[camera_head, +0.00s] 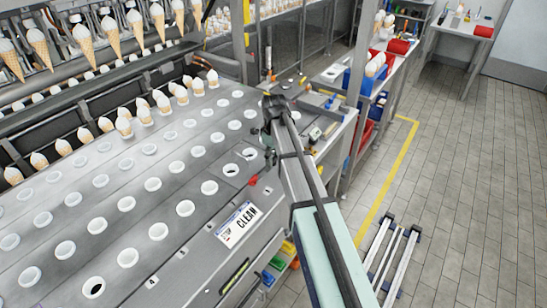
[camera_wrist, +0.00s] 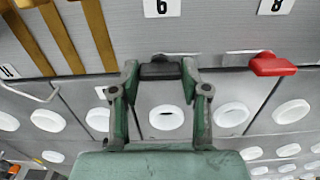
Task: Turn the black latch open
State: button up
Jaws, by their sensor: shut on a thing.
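The black latch (camera_wrist: 160,71) is on the edge of the grey metal panel in the wrist view, below the label "6". My gripper (camera_wrist: 160,76) is shut on it, with one green-grey finger at each side of it. In the head view my gripper (camera_head: 269,146) is at the right edge of the holed conveyor plate. I cannot make out the black latch there, as the gripper covers that spot. A red latch (camera_wrist: 272,66) sits to the right of the gripper in the wrist view, below the label "8". It also shows in the head view (camera_head: 253,181).
The conveyor plate (camera_head: 170,205) has rows of white-rimmed holes, some with cones (camera_head: 124,127). A "CLEAN" sign (camera_head: 238,224) lies near its edge. Brass-coloured strips (camera_wrist: 62,38) are at the upper left in the wrist view. A workbench (camera_head: 340,128) stands behind my arm; the floor at right is mostly clear.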

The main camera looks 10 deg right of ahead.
aim_at(274, 158)
dwell(0.3)
jog(key=o, duration=1.1)
jog(key=shift+o, duration=0.2)
notch_tip(274, 158, up, 12)
